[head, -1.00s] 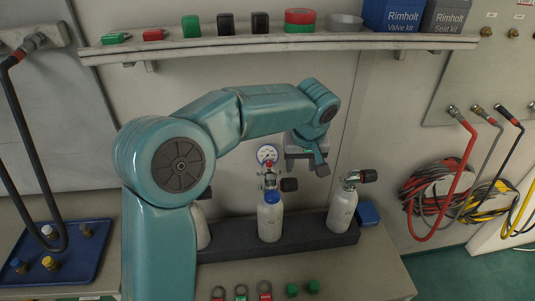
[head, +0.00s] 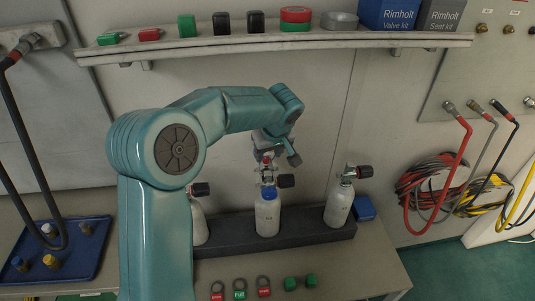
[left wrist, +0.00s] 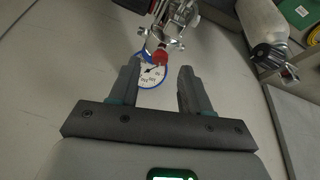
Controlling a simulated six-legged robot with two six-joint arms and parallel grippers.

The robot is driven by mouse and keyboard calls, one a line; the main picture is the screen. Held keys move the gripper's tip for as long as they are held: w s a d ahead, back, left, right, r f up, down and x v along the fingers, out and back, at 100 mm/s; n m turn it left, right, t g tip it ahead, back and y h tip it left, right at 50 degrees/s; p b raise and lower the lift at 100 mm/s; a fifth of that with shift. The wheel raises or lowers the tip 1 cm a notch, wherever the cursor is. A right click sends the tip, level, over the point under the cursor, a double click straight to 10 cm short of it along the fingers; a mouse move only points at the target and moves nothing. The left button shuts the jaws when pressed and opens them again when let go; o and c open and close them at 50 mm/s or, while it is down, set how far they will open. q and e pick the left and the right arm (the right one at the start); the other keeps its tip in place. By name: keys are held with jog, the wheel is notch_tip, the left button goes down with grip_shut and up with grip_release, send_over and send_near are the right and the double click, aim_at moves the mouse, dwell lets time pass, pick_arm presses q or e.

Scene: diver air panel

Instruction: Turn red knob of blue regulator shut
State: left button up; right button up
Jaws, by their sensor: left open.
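The middle white bottle (head: 267,217) has a blue collar and carries a metal regulator (head: 267,178) with a black knob (head: 286,181) on its right. A small red knob (head: 268,156) sits at the regulator's top. In the left wrist view, the red knob (left wrist: 160,57) shows beside a white round gauge with a blue rim (left wrist: 152,76). My left gripper (head: 280,157) is above the regulator, pointing down. In the left wrist view its open fingers (left wrist: 160,70) stand either side of the gauge and near the red knob. Contact cannot be told. My right gripper is out of view.
White bottles stand left (head: 199,222) and right (head: 338,207) of the middle one in a dark rack (head: 305,230). A shelf (head: 350,42) runs along the wall above. Several tags and green pieces lie in front. A blue tray (head: 85,262) is at left.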

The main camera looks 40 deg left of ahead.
aim_at(266, 161)
pick_arm(q)
jog(key=shift+x, duration=1.15)
grip_shut()
jog(key=shift+a+f+m+t+b, duration=0.1)
jog(key=shift+f+m+t+b, duration=0.25)
jog(key=shift+m+b, duration=0.65)
jog(key=shift+s+r+m+t+h+b, duration=0.15)
jog(key=shift+r+m+t+h+b, duration=0.1)
jog(key=shift+m+h+b, duration=0.4)
jog(key=shift+r+m, duration=0.1)
jog(key=shift+m, duration=0.65)
grip_release()
